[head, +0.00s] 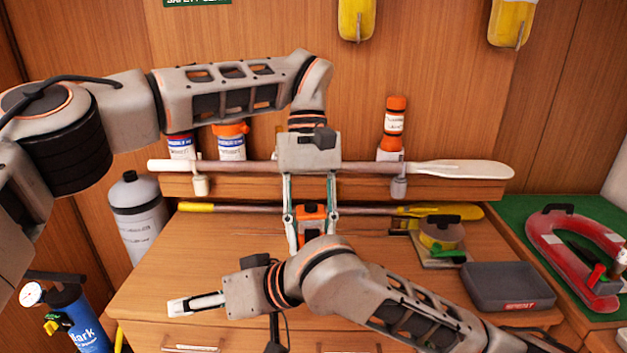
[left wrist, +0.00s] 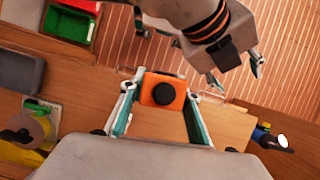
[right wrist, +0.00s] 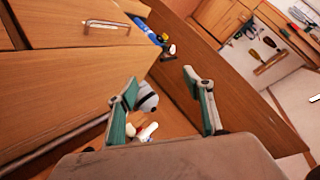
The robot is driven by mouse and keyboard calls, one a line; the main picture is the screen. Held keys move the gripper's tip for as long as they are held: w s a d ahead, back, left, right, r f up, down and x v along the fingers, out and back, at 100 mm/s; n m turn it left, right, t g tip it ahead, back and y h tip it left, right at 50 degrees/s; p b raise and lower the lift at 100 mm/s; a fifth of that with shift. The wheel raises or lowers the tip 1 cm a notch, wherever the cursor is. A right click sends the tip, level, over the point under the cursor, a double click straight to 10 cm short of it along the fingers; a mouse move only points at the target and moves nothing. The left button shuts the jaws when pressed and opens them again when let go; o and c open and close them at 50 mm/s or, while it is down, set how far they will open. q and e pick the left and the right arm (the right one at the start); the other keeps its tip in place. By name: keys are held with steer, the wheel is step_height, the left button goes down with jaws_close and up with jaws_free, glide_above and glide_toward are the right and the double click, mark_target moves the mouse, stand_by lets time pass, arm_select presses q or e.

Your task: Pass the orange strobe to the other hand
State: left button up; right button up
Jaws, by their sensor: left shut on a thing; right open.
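The orange strobe (head: 313,211) is a small orange block with black parts, held above the wooden counter (head: 160,275). My left gripper (head: 311,238) points down and is shut on it. In the left wrist view the strobe (left wrist: 160,90) sits between the fingertips (left wrist: 162,100), its round black part facing the camera. My right gripper (head: 180,307) points left, in front of the strobe and to its left, apart from it. In the right wrist view its fingers (right wrist: 160,85) are spread with nothing between them. My right forearm covers the space just below the strobe in the head view.
A paddle (head: 460,169) lies along a shelf behind my left gripper, with orange-capped bottles (head: 231,142) behind it. A grey cylinder (head: 137,220) stands at the left.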

step_height(320, 180, up, 7)
steer(key=s+h, duration=0.1)
steer(key=m+t+h, duration=0.6)
steer(key=h, duration=0.4)
glide_toward(308, 208)
steer(key=x, duration=0.8)
steer(key=shift+w+f, duration=0.1)
steer(key=shift+w, duration=0.05)
steer(key=shift+y, duration=0.3)
steer(key=c, duration=1.2)
arm_select(q)
steer(key=o, duration=1.2)
